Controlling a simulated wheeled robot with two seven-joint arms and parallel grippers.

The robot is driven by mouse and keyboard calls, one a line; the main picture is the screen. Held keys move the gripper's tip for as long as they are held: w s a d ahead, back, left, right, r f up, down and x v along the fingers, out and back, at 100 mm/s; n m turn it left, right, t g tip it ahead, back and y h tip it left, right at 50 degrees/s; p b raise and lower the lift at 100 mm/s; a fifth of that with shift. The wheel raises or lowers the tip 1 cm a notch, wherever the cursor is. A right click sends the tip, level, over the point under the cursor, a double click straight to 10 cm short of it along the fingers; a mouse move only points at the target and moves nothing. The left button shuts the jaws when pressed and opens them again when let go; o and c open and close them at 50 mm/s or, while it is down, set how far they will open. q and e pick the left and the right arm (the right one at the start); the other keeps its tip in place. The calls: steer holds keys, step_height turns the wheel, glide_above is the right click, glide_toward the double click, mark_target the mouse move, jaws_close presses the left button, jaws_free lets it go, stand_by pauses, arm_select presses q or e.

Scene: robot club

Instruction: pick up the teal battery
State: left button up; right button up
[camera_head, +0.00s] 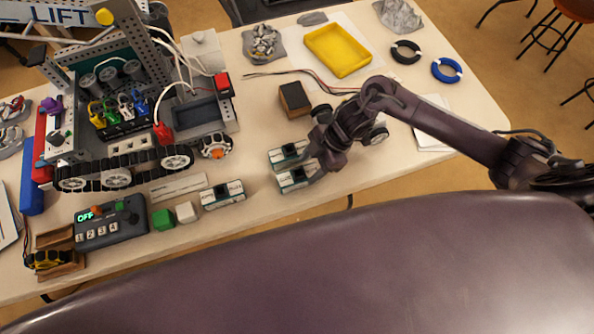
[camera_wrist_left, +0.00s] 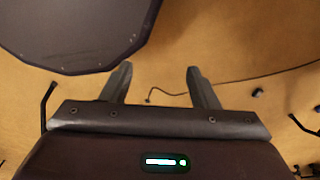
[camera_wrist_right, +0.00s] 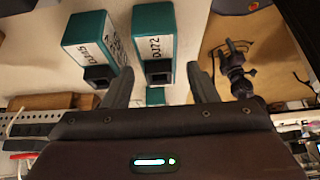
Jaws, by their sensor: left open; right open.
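Teal-and-white batteries lie on the table. In the head view one battery (camera_head: 222,194) lies alone, and two more, an upper one (camera_head: 283,153) and a lower one (camera_head: 288,180), lie close together, partly hidden by my right gripper (camera_head: 310,162). In the right wrist view, two teal batteries with white labels show, one at left (camera_wrist_right: 90,42) and one in the middle (camera_wrist_right: 153,42). My right gripper (camera_wrist_right: 158,80) is open, its fingers either side of the middle battery's line; contact cannot be told. My left gripper (camera_wrist_left: 157,75) is open and empty over the floor.
A tracked robot (camera_head: 130,110) fills the table's left. A control box (camera_head: 110,222), green block (camera_head: 163,219) and white block (camera_head: 186,212) stand along the front edge. A dark box (camera_head: 294,99) and yellow tray (camera_head: 338,50) lie behind the right gripper.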

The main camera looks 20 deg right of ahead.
mark_target(303, 170)
steer(key=shift+s+a+f+p, duration=0.15)
steer(key=shift+a+f+p, duration=0.25)
steer(key=shift+a+f, duration=0.3)
steer(key=x, duration=0.3)
steer(key=shift+w+a+f+p, duration=0.1)
steer(key=shift+w+f+p, duration=0.15)
steer(key=shift+w+p, duration=0.1)
steer(key=shift+a+f, duration=0.1)
steer(key=shift+f, duration=0.1)
steer(key=shift+s, duration=0.1)
steer(key=c, duration=0.8)
jaws_close()
arm_select(q)
steer(key=shift+s+r, duration=0.6)
steer(key=shift+r, duration=0.1)
arm_select(e)
steer(key=shift+r, duration=0.15)
arm_select(q)
steer(key=shift+f+b, duration=0.6)
steer(key=shift+b, duration=0.05)
arm_select(e)
step_height(303, 170, up, 20)
